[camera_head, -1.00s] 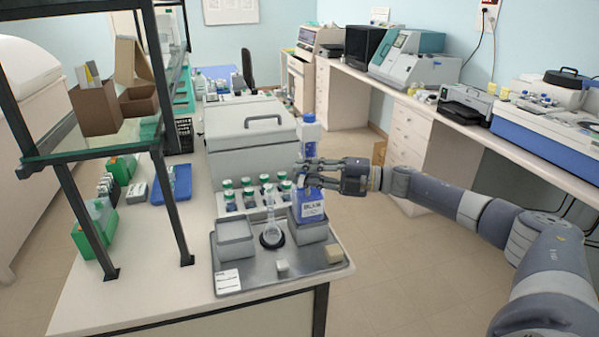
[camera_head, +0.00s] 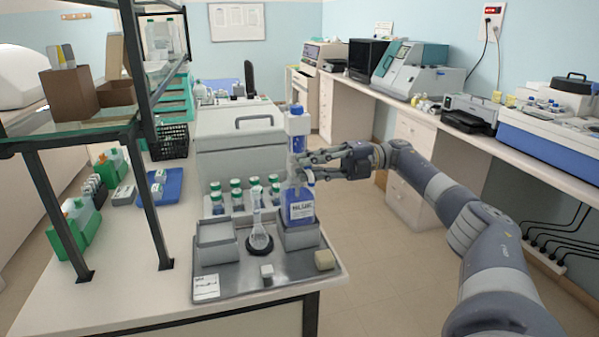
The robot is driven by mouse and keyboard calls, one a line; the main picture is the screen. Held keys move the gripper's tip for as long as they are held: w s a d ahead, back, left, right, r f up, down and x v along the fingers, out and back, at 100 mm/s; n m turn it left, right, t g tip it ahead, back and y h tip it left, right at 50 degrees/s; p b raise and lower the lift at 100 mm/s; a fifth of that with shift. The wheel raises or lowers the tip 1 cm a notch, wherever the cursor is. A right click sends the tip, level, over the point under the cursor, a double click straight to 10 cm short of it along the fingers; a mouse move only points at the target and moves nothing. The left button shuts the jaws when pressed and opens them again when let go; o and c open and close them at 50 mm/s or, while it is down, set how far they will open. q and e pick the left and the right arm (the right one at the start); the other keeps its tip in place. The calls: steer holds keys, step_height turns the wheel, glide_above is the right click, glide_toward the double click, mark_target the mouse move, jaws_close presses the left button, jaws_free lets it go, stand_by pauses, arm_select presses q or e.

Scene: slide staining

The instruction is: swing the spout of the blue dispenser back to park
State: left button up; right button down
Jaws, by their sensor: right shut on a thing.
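The blue dispenser (camera_head: 301,207) is a bottle with a blue and white label and a tall clear-and-blue upper part with a blue cap. It stands upright at the grey box on the right of the steel tray (camera_head: 240,290). My right gripper (camera_head: 298,168) is at the dispenser's neck, coming from the right. Its fingers are shut on the dispenser at spout height. The fingers hide the spout, so its exact direction cannot be told. My left gripper is not in view.
A flask (camera_head: 259,235) stands left of the dispenser, beside an open grey box (camera_head: 217,243). Several green-capped bottles (camera_head: 236,195) stand behind it. A large grey lidded box (camera_head: 240,145) is further back. A shelf rack (camera_head: 160,220) stands at left. Open floor lies to the right.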

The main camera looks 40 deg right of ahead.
stand_by(0.3)
steer(key=c, duration=1.4)
jaws_free()
steer(key=shift+c, duration=0.2)
steer(key=shift+d, duration=0.15)
steer(key=v, duration=0.7)
steer(key=shift+d+f, duration=0.1)
steer(key=shift+s, duration=0.1)
